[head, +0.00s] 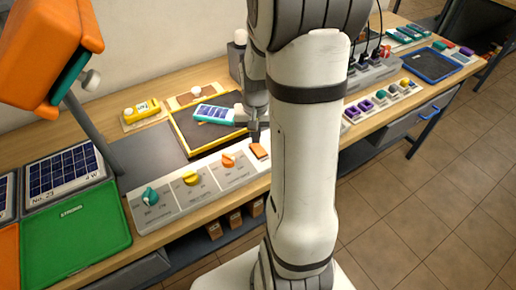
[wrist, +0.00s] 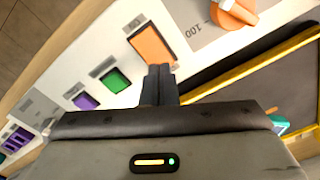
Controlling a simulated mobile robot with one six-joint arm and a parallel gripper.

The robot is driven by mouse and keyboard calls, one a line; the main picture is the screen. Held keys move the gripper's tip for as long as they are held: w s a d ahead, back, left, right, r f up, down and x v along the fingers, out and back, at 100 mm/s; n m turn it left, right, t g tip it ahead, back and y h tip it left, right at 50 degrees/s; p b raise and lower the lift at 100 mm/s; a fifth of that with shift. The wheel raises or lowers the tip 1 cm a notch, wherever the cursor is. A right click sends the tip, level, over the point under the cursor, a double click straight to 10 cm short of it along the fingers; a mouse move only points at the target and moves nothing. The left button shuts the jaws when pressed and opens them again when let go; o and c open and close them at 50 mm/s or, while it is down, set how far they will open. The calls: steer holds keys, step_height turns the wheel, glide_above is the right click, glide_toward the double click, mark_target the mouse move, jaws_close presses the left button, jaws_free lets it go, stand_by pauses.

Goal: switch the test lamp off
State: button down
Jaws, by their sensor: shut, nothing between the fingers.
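A light grey control panel (head: 170,203) runs along the front of the bench in the head view. It has teal, yellow and orange knobs and, at its right end, an orange rectangular switch (head: 259,151). The switch also shows in the wrist view (wrist: 151,43), just beyond my fingertips. My gripper (head: 255,136) is shut and empty, pointing down close to the switch; I cannot tell whether it touches. A white globe (head: 240,36) on a dark box stands behind; I cannot tell whether this is the test lamp or whether it is lit. My arm hides part of the panel's right side.
A yellow-edged dark tray (head: 183,135) lies behind the panel, with a blue-and-white module (head: 214,114) over it. A large orange fixture (head: 50,50) on a grey post stands at left. Green (wrist: 117,80) and purple (wrist: 86,101) buttons sit beside the switch. A green tray (head: 85,235) lies front left.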

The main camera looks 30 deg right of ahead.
steer(key=shift+f+b, duration=0.7)
steer(key=shift+f, duration=0.2)
steer(key=shift+r, duration=0.1)
steer(key=shift+r+p, duration=2.65)
steer(key=shift+r, duration=0.85)
steer(key=shift+a, duration=0.1)
steer(key=s+a+r+n+t, duration=0.3)
steer(key=s+a+r+n, duration=0.2)
steer(key=s+a+r, duration=0.7)
steer(key=shift+s+r+n, duration=0.3)
steer(key=shift+r, duration=0.3)
steer(key=shift+a, duration=0.1)
